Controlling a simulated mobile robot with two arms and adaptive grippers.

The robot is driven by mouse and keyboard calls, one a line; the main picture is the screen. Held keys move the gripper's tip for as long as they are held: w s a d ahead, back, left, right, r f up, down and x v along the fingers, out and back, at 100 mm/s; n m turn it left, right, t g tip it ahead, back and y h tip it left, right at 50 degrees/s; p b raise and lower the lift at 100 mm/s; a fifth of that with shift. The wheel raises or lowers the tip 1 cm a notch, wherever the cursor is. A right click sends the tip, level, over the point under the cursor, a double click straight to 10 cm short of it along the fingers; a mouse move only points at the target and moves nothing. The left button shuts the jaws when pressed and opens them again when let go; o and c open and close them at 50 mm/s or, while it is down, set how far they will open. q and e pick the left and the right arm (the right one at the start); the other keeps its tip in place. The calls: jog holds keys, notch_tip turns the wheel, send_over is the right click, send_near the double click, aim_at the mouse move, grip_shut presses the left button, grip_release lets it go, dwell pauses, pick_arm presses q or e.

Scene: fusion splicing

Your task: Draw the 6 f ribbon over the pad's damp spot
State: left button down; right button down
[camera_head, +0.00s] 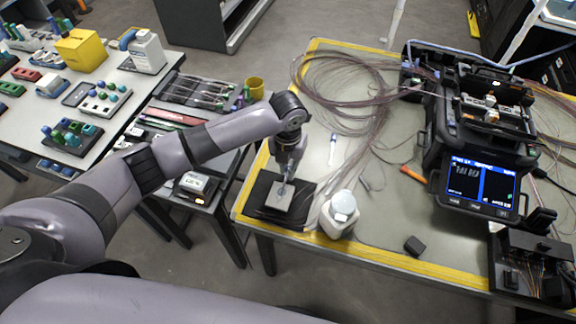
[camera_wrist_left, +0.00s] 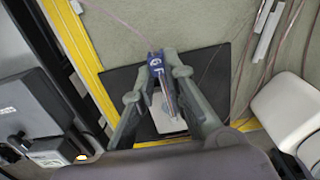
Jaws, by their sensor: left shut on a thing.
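My left gripper (camera_head: 286,180) is over the front left corner of the yellow-edged table. In the left wrist view its fingers (camera_wrist_left: 162,66) are shut on a small blue and silver holder (camera_wrist_left: 157,63). A thin pinkish strand (camera_wrist_left: 122,21), which looks like the ribbon, runs from the holder toward the upper left. Below the fingers lies a pale pad (camera_wrist_left: 166,120) on a black mat (camera_wrist_left: 208,62); the mat also shows in the head view (camera_head: 262,190). The fingers partly cover the pad. I cannot make out a damp spot or the holder's exact height. My right gripper is not in view.
A white bottle (camera_head: 338,216) stands close to the right of the mat. Loose fibre coils (camera_head: 345,85) lie behind. The splicer (camera_head: 480,150) with a lit screen stands to the right, and a small dark block (camera_head: 414,245) lies near the front edge.

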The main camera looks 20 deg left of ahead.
pick_arm(q)
jog(key=shift+w, duration=0.85)
jog(key=shift+w, duration=0.9)
dwell(0.3)
jog(key=shift+r, duration=0.1)
notch_tip(320, 180, up, 5)
jog(key=p, duration=0.4)
jog(key=shift+p, duration=0.3)
dwell(0.4)
